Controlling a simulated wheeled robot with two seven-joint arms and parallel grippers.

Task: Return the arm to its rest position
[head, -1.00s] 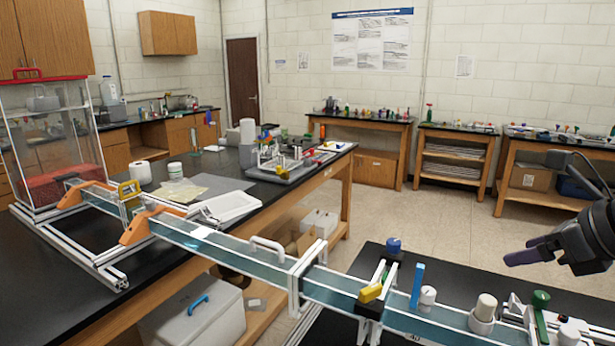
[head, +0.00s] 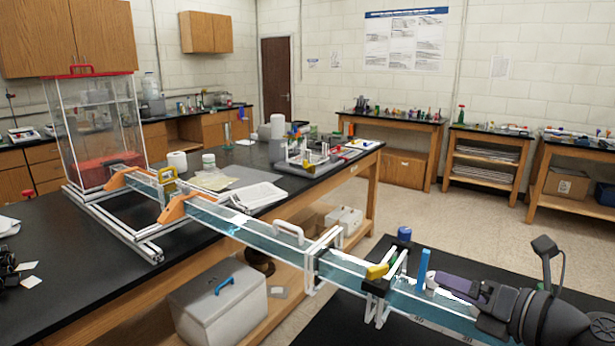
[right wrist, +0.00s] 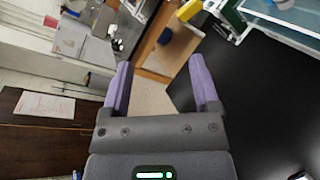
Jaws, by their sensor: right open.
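My right gripper (head: 440,281) comes in from the right edge in the head view, its purple fingers pointing left over the near end of the long clear channel (head: 260,232). In the right wrist view, the two purple fingers (right wrist: 160,75) are spread apart with nothing between them. In the head view the fingers overlap the channel near a blue upright peg (head: 423,268); I cannot tell the height gap between them. My left gripper cannot be made out.
The channel spans the gap between two black benches. A grey box (head: 210,305) sits below. Open floor (head: 460,225) lies behind the right arm.

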